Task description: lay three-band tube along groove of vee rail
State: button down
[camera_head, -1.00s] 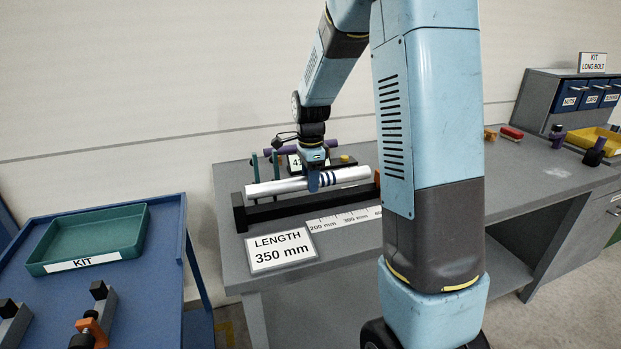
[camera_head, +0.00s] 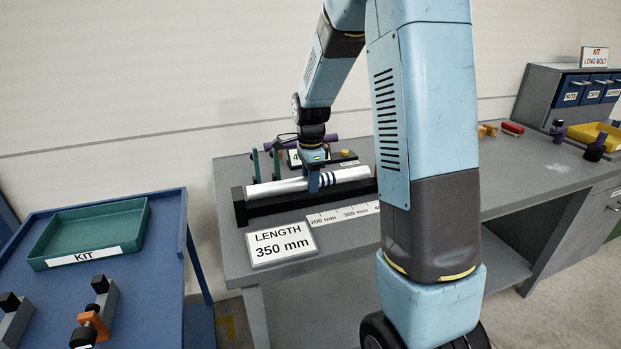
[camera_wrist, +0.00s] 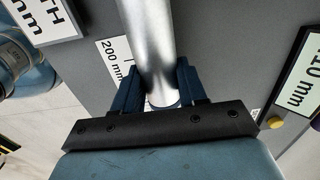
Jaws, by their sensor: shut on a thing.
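A ruler strip (camera_head: 343,213) and a "LENGTH 350 mm" sign (camera_head: 281,243) lie in front of the rail. Teal uprights (camera_head: 256,165) and a purple rod (camera_head: 270,148) stand behind it. A green KIT tray (camera_head: 95,232) sits on the blue cart at left.

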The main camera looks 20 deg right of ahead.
jog(key=shift+f, duration=1.05)
jog(key=c, duration=0.5)
grip_release()
jog(key=shift+c, duration=0.2)
notch_tip(320, 180, up, 14)
jog(key=shift+f, duration=0.15)
dwell(0.7)
